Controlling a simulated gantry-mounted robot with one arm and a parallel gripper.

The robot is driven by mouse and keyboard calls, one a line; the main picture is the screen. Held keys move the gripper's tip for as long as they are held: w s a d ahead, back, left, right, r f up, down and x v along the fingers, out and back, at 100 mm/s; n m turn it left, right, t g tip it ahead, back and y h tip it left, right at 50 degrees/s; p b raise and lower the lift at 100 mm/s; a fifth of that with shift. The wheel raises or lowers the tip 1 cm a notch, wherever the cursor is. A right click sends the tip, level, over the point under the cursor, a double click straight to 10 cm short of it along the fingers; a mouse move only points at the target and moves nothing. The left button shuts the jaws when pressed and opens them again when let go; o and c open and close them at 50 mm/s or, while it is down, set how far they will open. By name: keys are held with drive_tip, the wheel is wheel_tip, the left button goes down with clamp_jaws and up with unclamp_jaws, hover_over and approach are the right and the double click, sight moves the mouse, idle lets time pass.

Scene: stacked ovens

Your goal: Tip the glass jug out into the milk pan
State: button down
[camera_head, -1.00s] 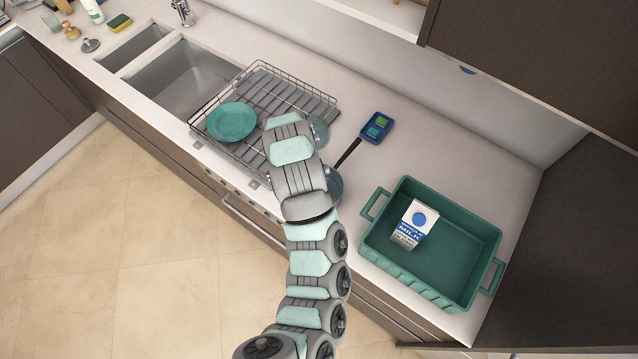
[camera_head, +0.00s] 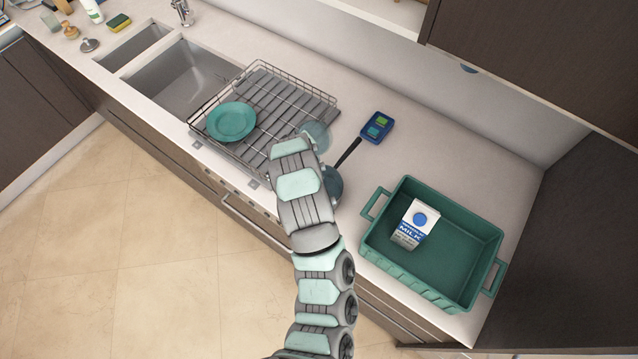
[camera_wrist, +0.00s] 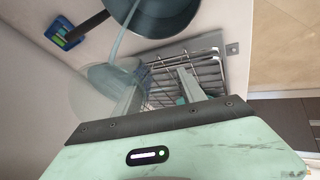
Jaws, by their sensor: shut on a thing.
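The clear glass jug (camera_head: 318,136) is at the end of my arm, above the counter between the dish rack and the pan. In the wrist view the see-through jug (camera_wrist: 108,84) is beside my gripper (camera_wrist: 160,84), which is shut on it. The dark milk pan (camera_head: 333,184) stands on the counter, partly hidden by my arm; its black handle points to the back right. In the wrist view the pan (camera_wrist: 160,16) is at the top, and a pale translucent strip runs from the jug towards it. I cannot tell whether this strip is glass or liquid.
A wire dish rack (camera_head: 275,85) with a teal plate (camera_head: 231,121) is left of the pan. A blue tray with a green item (camera_head: 376,127) lies by the handle tip. A green crate (camera_head: 470,225) holding a milk carton (camera_head: 413,224) stands at the right.

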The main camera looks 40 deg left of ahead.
drive_tip(key=shift+f+t+y+b, duration=0.45)
drive_tip(key=shift+t+y+b, duration=0.2)
drive_tip(key=shift+b, duration=0.35)
drive_tip(key=shift+r, duration=0.1)
idle(0.3)
drive_tip(key=shift+f+t+y+b, duration=0.45)
drive_tip(key=shift+f+y+b, duration=0.2)
drive_tip(key=shift+b, duration=0.6)
drive_tip(key=shift+r, duration=0.1)
